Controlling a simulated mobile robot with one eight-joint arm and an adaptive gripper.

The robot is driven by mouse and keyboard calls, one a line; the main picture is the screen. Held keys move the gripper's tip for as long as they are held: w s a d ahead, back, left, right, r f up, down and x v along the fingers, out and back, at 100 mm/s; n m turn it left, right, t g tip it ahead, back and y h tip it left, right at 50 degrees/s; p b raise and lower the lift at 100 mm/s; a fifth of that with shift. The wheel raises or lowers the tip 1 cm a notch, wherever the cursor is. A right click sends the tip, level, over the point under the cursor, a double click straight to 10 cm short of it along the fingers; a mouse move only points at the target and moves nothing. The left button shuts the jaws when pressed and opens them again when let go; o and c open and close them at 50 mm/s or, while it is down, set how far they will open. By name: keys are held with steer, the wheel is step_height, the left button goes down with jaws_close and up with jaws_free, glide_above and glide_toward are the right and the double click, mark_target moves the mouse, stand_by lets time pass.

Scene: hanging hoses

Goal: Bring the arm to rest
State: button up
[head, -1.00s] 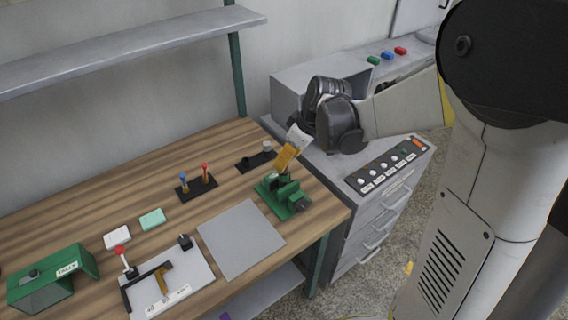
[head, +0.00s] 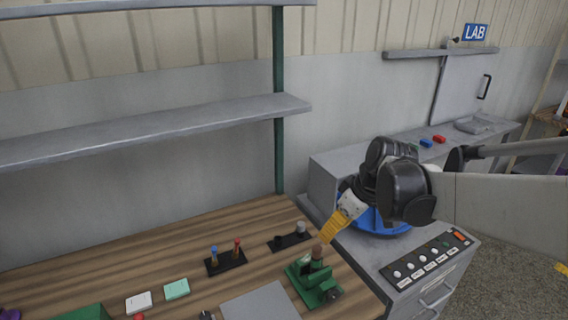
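My gripper (head: 324,241) is at the end of my arm, in the middle right of the head view. Its yellow end points down and left, just above a green vise (head: 314,284) on the wooden bench. A brown piece (head: 317,251) stands up at the vise, close under the yellow tip; I cannot tell whether they touch. The fingers show edge-on, so their opening is unclear. My arm reaches in from the right, over the grey cabinet.
A round blue thing (head: 372,222) lies on the grey cabinet, partly hidden by my arm. A button panel (head: 430,257) is on the cabinet's front. A grey shelf (head: 150,130) hangs over the bench (head: 150,265). A black holder (head: 226,263) stands left of the vise.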

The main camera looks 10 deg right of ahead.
steer(key=s+a+r+m+t+h, duration=0.1)
steer(key=s+m, duration=0.2)
steer(key=s, duration=0.5)
steer(key=s+a+r+m+t+h, duration=0.1)
steer(key=s+m, duration=0.3)
steer(key=s, duration=0.4)
steer(key=shift+a+t+h, duration=0.35)
steer(key=shift+t+h, duration=0.05)
steer(key=shift+t, duration=0.2)
steer(key=shift+s+f, duration=0.1)
